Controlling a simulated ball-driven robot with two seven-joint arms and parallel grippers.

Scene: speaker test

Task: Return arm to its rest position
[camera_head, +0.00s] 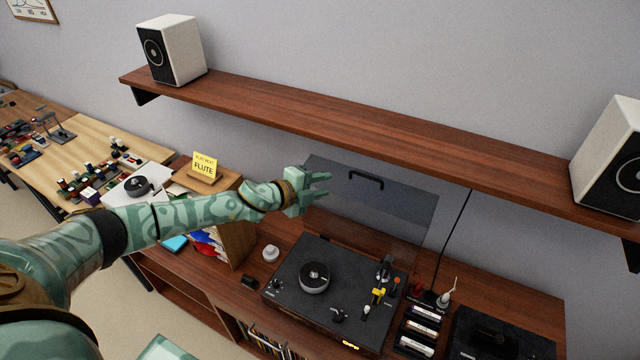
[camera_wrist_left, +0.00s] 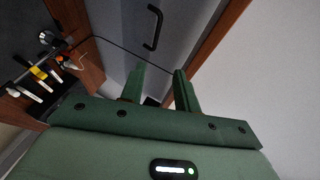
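My left arm reaches in from the left in the head view. My left gripper (camera_head: 322,186) is in the air in front of the raised, see-through turntable lid (camera_head: 395,205). Its two fingers are apart, with nothing between them; the left wrist view also shows the open fingers (camera_wrist_left: 160,88). The lid's dark handle (camera_head: 366,180) is to the right of the fingertips and apart from them in the head view; it also shows in the left wrist view (camera_wrist_left: 153,27). My right gripper is not in view.
The turntable (camera_head: 335,307) stands on the wooden cabinet below. A long shelf (camera_head: 380,140) above carries a white speaker at each end (camera_head: 172,50). A yellow FLUTE note (camera_head: 204,166) stands behind my forearm. A cluttered bench (camera_head: 60,165) is at the left.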

